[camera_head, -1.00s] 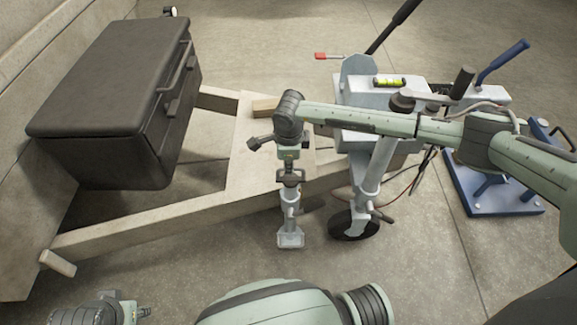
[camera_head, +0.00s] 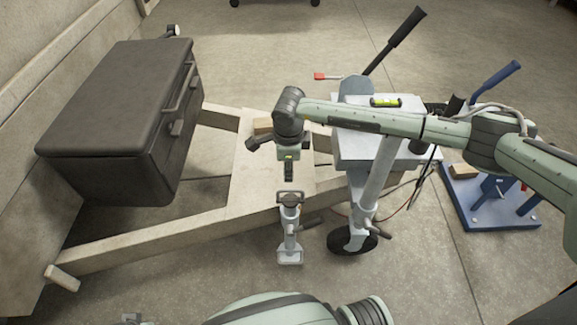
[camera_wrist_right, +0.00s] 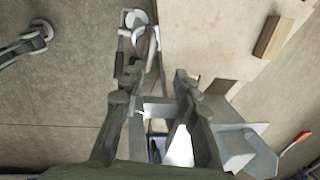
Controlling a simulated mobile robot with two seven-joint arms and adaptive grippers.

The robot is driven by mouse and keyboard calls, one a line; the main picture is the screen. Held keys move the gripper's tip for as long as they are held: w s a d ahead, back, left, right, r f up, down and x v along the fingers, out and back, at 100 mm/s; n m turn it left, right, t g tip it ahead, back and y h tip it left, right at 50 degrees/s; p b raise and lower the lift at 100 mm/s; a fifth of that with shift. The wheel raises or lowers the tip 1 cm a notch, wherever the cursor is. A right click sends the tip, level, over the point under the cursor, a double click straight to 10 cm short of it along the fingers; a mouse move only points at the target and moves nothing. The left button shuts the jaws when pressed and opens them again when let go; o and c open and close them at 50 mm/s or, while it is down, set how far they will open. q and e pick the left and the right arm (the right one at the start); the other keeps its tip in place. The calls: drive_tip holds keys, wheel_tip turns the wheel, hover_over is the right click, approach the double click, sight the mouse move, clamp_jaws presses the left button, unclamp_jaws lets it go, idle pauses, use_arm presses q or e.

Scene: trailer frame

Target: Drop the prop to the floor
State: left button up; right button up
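The prop (camera_head: 290,230) is a light grey upright post with a handle at its top and a square foot. It stands at the front side of the trailer frame (camera_head: 150,240), its foot low near the floor; I cannot tell whether it touches. My right gripper (camera_head: 288,179) hangs just above the prop's handle with a small gap. In the right wrist view its two fingers (camera_wrist_right: 155,90) are apart with nothing gripped between them. Light grey metal, likely the prop (camera_wrist_right: 142,35), shows beyond the fingertips. My left gripper (camera_head: 131,318) barely shows at the bottom edge.
A black box (camera_head: 115,110) sits on the frame at left. The jockey wheel (camera_head: 350,239) and its grey housing (camera_head: 370,145) with a spirit level (camera_head: 386,101) stand right of the prop. A blue stand (camera_head: 490,195) is at right.

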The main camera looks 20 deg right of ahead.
wheel_tip(320, 180, up, 12)
drive_tip(key=s, duration=0.2)
drive_tip(key=shift+s+a, duration=0.15)
drive_tip(key=shift+a, duration=0.15)
drive_tip(key=shift+f, duration=0.15)
idle(0.3)
